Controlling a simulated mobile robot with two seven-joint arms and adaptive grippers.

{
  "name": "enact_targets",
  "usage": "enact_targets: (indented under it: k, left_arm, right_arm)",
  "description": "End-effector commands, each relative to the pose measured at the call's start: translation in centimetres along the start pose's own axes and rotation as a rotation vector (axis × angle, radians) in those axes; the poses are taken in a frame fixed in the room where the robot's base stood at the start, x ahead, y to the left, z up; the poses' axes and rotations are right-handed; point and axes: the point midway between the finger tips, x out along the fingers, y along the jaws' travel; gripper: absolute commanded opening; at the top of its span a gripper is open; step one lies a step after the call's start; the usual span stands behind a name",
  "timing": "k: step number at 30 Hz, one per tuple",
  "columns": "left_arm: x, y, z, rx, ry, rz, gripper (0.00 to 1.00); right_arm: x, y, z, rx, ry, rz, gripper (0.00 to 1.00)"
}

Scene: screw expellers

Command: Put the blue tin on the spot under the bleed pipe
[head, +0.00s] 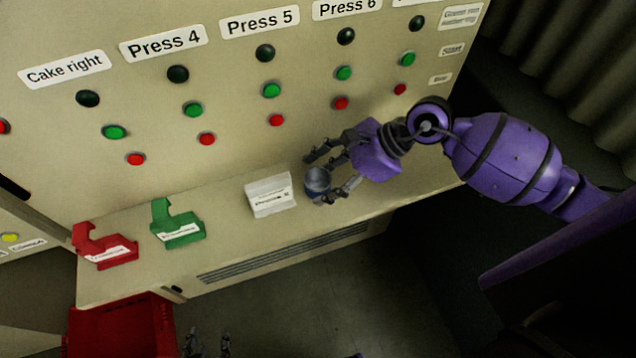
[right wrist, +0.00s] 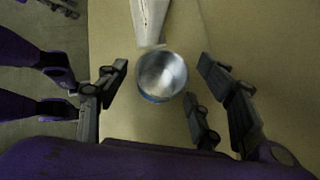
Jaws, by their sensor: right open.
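The blue tin (head: 317,181), small, round and open at the top, stands upright on the cream ledge below the control panel. My right gripper (head: 316,180) reaches in from the right with its fingers open on either side of the tin. In the right wrist view the tin (right wrist: 161,76) shows its shiny inside, between the spread fingers, with gaps on both sides. My left gripper (head: 207,344) shows only its dark fingertips at the bottom edge of the head view, spread apart with nothing between them. I see no bleed pipe or marked spot.
A white labelled block (head: 269,195) sits on the ledge (head: 225,215) just left of the tin. A green holder (head: 178,224) and a red holder (head: 104,247) stand further left. A red crate (head: 120,330) is below. Panel buttons rise behind the ledge.

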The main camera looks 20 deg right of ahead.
Motion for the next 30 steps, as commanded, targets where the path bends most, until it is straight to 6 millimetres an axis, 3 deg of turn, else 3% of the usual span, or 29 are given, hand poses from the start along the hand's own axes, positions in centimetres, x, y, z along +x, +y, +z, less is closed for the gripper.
enact_targets:
  k: [2,12,23,28,30]
  left_arm:
    - [0.0,0.0,0.1,0.000,-0.001,-0.001,0.40]
    - [-0.2,-0.3,0.5,-0.001,-0.009,-0.006,0.40]
    - [-0.3,-0.4,0.7,-0.001,-0.012,-0.007,0.40]
    - [-0.3,-0.4,0.7,-0.001,-0.012,-0.007,0.40]
    - [-0.3,-0.4,0.7,-0.002,-0.012,-0.007,0.40]
  right_arm:
    - [0.0,0.0,0.0,0.000,0.000,0.000,0.57]
    - [0.0,0.0,0.0,0.000,0.000,0.000,0.13]
    - [-0.5,-0.1,0.5,-0.002,-0.001,-0.001,0.11]
    - [-2.1,-0.1,2.1,-0.005,-0.001,-0.002,0.11]
    - [-3.1,0.8,2.7,-0.004,0.001,0.001,0.11]
